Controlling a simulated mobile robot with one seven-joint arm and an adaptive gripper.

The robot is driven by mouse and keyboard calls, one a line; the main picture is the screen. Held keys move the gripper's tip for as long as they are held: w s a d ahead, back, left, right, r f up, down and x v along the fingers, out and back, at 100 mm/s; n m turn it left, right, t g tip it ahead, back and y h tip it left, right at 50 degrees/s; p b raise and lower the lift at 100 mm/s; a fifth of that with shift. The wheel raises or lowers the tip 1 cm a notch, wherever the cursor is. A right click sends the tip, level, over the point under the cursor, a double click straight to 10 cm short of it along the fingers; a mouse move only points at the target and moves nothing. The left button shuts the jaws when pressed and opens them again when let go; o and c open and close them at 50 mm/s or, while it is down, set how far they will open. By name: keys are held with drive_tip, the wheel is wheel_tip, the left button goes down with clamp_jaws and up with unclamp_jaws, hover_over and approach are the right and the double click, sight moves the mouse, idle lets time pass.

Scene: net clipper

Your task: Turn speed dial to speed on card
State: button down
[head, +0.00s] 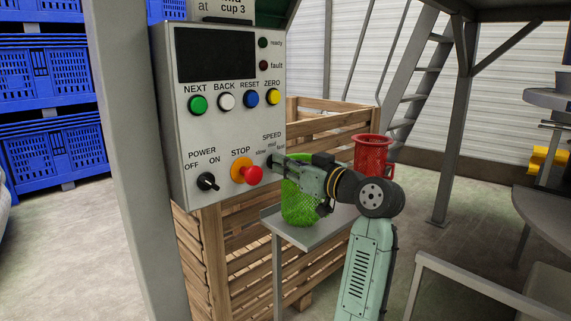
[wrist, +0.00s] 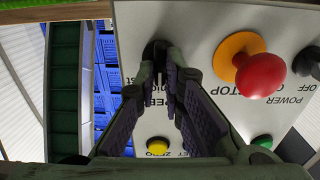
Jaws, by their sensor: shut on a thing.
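The speed dial (wrist: 153,48) is a dark knob on the grey control panel (head: 180,125), under the SPEED label with slow and mid printed around it. My gripper (head: 275,161) reaches the panel's lower right corner. In the wrist view my gripper (wrist: 161,65) has its fingertips closed around the dial. The fingers hide most of the dial, and its pointer direction cannot be read.
The red stop button (head: 252,175) on its orange base sits just left of the dial. The power switch (head: 207,182) is further left.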

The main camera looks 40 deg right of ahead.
drive_tip(key=c, duration=1.7)
unclamp_jaws()
drive_tip(key=s, duration=1.2)
drive_tip(key=shift+d, duration=0.45)
